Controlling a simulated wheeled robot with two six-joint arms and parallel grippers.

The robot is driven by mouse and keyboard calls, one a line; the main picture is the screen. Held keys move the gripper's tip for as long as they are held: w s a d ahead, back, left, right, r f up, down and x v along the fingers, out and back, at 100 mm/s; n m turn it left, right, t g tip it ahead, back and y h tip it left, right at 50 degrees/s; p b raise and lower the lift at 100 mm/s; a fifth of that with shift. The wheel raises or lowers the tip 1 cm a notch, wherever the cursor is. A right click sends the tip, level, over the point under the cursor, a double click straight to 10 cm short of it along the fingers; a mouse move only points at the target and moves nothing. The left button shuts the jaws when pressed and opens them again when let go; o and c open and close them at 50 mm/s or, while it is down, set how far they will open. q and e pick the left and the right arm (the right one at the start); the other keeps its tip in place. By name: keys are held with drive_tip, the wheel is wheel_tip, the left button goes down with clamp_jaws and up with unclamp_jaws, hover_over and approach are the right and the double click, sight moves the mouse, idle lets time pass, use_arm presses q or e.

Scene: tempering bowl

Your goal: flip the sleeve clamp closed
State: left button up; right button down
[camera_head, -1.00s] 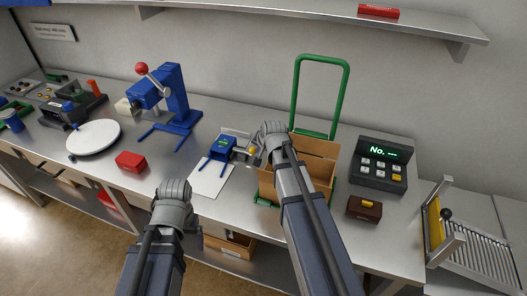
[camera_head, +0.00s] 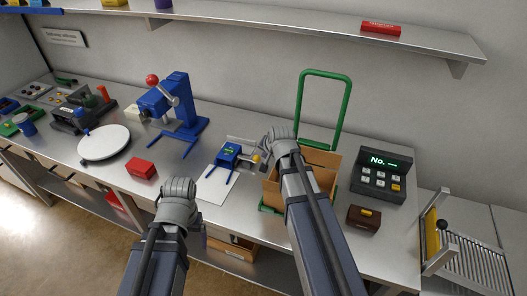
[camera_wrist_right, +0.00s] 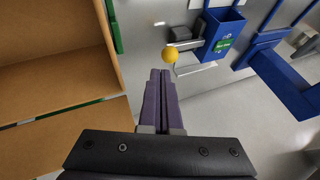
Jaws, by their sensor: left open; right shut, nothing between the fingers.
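The sleeve clamp appears to be the small blue fixture (camera_head: 228,155) on a white sheet (camera_head: 214,188). A metal part and a yellow ball knob (camera_head: 256,159) are at its right side. The right wrist view shows its blue body with a green label (camera_wrist_right: 224,42) and the yellow knob (camera_wrist_right: 170,55). My right gripper (camera_wrist_right: 160,73) is shut and empty, its tips just short of the knob in that view; I cannot tell if they touch. In the head view, the right gripper (camera_head: 270,150) is between knob and cardboard box. My left gripper (camera_head: 179,186) is open, low at the bench's front edge.
An open cardboard box (camera_head: 322,168) stands close right of my right gripper, with a green frame (camera_head: 347,100) behind. A keypad device (camera_head: 380,170) and brown box (camera_head: 364,219) are further right. A red box (camera_head: 141,168), white disc (camera_head: 104,143) and blue stand (camera_head: 182,105) are left.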

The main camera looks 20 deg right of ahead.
use_arm(q)
wheel_tip(320, 180, up, 3)
drive_tip(key=shift+s+r+p, duration=0.1)
drive_tip(key=shift+p, duration=0.95)
use_arm(e)
drive_tip(key=v, duration=0.4)
drive_tip(key=shift+f, duration=0.1)
use_arm(q)
drive_tip(key=shift+f+b, duration=0.4)
use_arm(e)
drive_tip(key=s+a+f+n+g, duration=0.2)
drive_tip(key=s+a+n, duration=0.4)
drive_tip(key=s+a, duration=0.3)
drive_tip(key=s+a+f+n+g+h, duration=0.1)
drive_tip(key=s+a+n+g, duration=0.4)
drive_tip(key=s+a, duration=0.5)
drive_tip(key=shift+s+f+n, duration=0.65)
drive_tip(key=shift+s+n, duration=0.2)
drive_tip(key=shift+n, duration=0.15)
